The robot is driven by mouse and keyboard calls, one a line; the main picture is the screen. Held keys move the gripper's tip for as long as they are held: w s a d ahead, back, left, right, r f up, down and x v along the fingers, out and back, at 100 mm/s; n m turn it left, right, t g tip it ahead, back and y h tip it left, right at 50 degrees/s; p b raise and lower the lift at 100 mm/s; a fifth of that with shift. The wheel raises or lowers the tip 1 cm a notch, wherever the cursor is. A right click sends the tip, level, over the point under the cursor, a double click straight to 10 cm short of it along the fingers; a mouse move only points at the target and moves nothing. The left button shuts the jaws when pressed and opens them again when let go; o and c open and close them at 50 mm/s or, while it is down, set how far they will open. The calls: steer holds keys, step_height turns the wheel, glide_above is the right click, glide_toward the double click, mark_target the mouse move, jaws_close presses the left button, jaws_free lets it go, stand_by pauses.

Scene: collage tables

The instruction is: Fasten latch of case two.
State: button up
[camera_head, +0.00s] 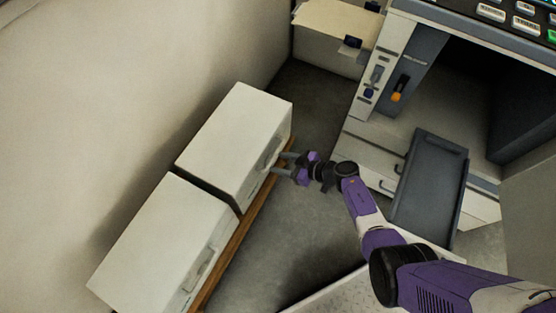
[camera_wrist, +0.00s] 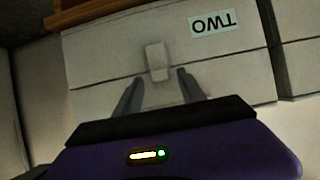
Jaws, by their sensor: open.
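Case two (camera_head: 235,135) is a white box, the upper of two in the head view. In the wrist view its front (camera_wrist: 105,50) appears upside down, with a label (camera_wrist: 212,23) reading TWO. A pale tab-like latch (camera_wrist: 157,60) sits on that front, with one end near the seam between the case's two parts. I cannot tell whether it is fastened. My gripper (camera_head: 279,163) is at the front of case two. In the wrist view its two dark fingers (camera_wrist: 160,76) are spread, one on each side of the latch's near end, with nothing held. Whether they touch the case is unclear.
A second white case (camera_head: 160,245) stands beside case two with a narrow gap. Both rest on a wooden ledge (camera_head: 232,252) along the wall. A grey machine with a dark tray (camera_head: 430,185) stands to the right. Open dark floor (camera_head: 310,110) lies between.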

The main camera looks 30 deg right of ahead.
steer(key=p+v, duration=0.2)
steer(key=v, duration=0.4)
stand_by(0.5)
